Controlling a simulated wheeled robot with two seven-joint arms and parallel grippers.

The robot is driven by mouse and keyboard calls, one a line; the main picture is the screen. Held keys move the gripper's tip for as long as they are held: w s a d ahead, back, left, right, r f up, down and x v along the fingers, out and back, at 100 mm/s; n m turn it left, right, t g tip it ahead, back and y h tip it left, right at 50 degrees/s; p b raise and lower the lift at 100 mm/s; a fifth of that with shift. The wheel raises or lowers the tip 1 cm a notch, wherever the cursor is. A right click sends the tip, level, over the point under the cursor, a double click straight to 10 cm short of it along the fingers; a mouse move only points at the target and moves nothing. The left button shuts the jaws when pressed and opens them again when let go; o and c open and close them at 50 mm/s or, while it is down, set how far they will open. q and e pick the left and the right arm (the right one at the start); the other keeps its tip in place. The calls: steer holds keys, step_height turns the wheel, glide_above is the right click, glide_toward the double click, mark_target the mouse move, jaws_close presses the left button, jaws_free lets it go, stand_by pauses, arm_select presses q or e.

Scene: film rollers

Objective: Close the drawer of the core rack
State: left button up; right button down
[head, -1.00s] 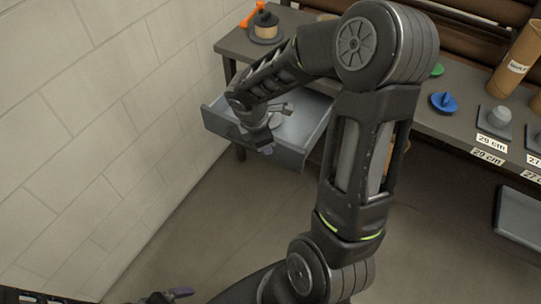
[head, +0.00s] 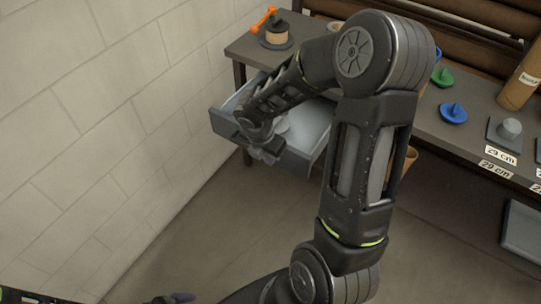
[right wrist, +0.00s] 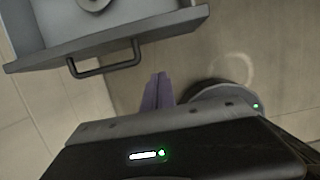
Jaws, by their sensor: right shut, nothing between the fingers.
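The grey drawer (head: 296,160) of the core rack stands pulled open under the left end of the bench in the head view. In the right wrist view its front panel (right wrist: 170,30) and dark bar handle (right wrist: 105,64) show at the upper left. My right gripper (head: 270,157) is at the drawer's front; its purple fingers (right wrist: 158,92) are shut and empty, below and right of the handle, apart from it in that picture. My right forearm hides part of the drawer. A bit of my left gripper (head: 180,298) shows at the bottom edge, its jaws unclear.
A pale round thing (right wrist: 93,3) lies inside the drawer. The bench (head: 455,133) bears a blue knobbed disc (head: 453,113), a green one (head: 442,77), and a tan roll with an orange-handled tool (head: 263,18). A block wall (head: 110,120) bounds the left. The floor before the drawer is clear.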

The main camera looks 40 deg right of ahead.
steer(key=w+d+f, duration=0.1)
steer(key=d+f, duration=0.4)
steer(key=f, duration=0.2)
steer(key=shift+w+d+f, duration=0.35)
steer(key=shift+d+p, duration=0.1)
steer(key=shift+p, duration=0.3)
